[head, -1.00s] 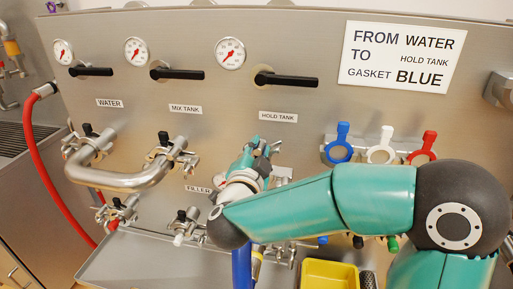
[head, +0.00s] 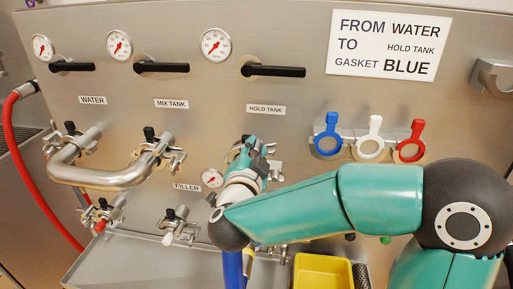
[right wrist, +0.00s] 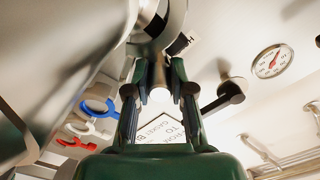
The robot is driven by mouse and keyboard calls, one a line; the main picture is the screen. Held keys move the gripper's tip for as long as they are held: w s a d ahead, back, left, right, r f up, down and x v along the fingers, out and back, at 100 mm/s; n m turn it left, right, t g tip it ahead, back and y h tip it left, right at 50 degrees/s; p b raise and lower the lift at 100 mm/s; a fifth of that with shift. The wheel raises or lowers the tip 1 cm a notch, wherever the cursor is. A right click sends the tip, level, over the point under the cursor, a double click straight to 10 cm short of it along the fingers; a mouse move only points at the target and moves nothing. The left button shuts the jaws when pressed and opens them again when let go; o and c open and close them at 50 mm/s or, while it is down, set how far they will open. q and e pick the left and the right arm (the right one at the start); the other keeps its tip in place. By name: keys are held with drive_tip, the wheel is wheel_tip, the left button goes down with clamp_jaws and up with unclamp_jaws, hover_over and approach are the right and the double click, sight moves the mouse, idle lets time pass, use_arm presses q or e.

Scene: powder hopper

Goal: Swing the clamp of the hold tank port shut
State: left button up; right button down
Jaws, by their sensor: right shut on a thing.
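The hold tank port lies under the label "HOLD TANK" (head: 266,109) in the head view, mostly hidden behind my right gripper. My right gripper (head: 253,152) is at this port, its fingertips partly hidden by its own body. In the right wrist view, the gripper (right wrist: 158,92) has its two fingers on either side of a pale, rod-like part of the clamp (right wrist: 158,76), and it is shut on it. A curved steel piece (right wrist: 165,25) is just above the fingertips. How far the clamp is swung cannot be told. My left gripper is not in view.
A bent steel pipe (head: 105,178) joins two ports at left. The filler port (head: 176,225) is below. Blue (head: 328,139), white (head: 370,142) and red (head: 409,145) gaskets hang at right. A yellow bin (head: 322,272) stands below, beside the steel tray (head: 115,262).

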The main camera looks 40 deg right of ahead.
drive_tip(key=shift+s+d+f+b, duration=0.3)
drive_tip(key=shift+s+f+b, duration=0.05)
drive_tip(key=shift+f+b, duration=0.4)
drive_tip(key=shift+s+d+f, duration=0.1)
drive_tip(key=shift+s+d, duration=0.05)
drive_tip(key=shift+s+d+f+b, duration=0.1)
drive_tip(key=shift+f+b, duration=0.4)
drive_tip(key=shift+b, duration=0.2)
drive_tip(key=c, duration=1.5)
unclamp_jaws()
drive_tip(key=shift+s+f, duration=0.1)
drive_tip(key=shift+f, duration=0.05)
drive_tip(key=o, duration=0.5)
drive_tip(key=shift+c, duration=0.2)
